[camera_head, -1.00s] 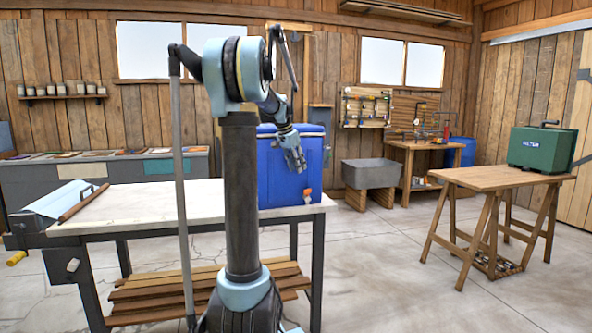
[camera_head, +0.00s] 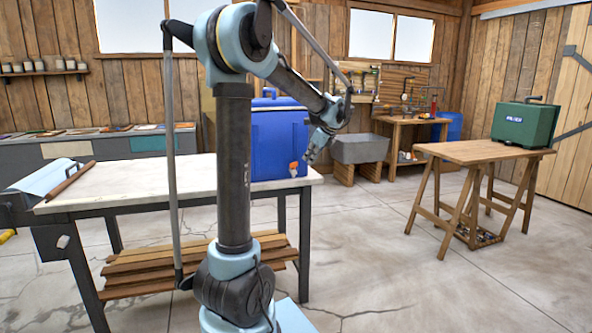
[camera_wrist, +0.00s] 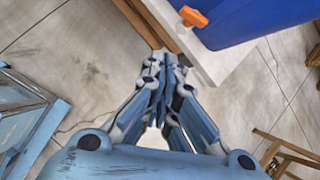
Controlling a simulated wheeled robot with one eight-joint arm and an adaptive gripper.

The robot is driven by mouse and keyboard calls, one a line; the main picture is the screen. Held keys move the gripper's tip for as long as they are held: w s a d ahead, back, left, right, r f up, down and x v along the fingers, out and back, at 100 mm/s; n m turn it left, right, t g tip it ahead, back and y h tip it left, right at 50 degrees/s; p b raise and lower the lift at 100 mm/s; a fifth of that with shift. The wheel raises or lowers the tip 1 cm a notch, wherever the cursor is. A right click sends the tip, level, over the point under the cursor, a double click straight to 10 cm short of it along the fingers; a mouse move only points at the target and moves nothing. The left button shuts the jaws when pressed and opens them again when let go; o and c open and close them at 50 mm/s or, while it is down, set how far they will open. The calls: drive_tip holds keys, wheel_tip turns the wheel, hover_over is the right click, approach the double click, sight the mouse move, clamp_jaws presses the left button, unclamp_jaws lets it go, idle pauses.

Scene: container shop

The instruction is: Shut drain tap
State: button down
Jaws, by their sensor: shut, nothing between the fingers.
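The blue cooler (camera_head: 278,142) stands on the right end of the white-topped workbench (camera_head: 130,181). Its orange drain tap (camera_head: 293,168) sticks out low on the front near the right corner. In the wrist view the orange tap (camera_wrist: 193,16) is at the top, on the cooler's blue wall (camera_wrist: 235,22), overhanging the pale bench edge. My gripper (camera_head: 309,160) is in the air just right of the tap and cooler. In the wrist view my gripper (camera_wrist: 160,58) has its fingers together, empty, and apart from the tap.
A grey sink (camera_head: 360,149) stands behind to the right. A wooden trestle table (camera_head: 478,152) with a green box (camera_head: 525,126) is at the right. Wooden slats (camera_head: 170,268) lie on the bench's lower shelf. The floor between bench and trestle table is clear.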

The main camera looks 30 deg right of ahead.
drive_tip(key=s+d+m+t, duration=0.2)
drive_tip(key=s+m, duration=0.1)
approach(294, 166)
drive_tip(key=w+f, duration=0.1)
drive_tip(key=f, duration=0.1)
drive_tip(key=w+a+f, duration=0.1)
drive_tip(key=f, duration=0.1)
drive_tip(key=w+f, duration=0.1)
drive_tip(key=f, duration=0.1)
drive_tip(key=shift+a, duration=0.2)
drive_tip(key=shift+d, duration=0.1)
idle(0.3)
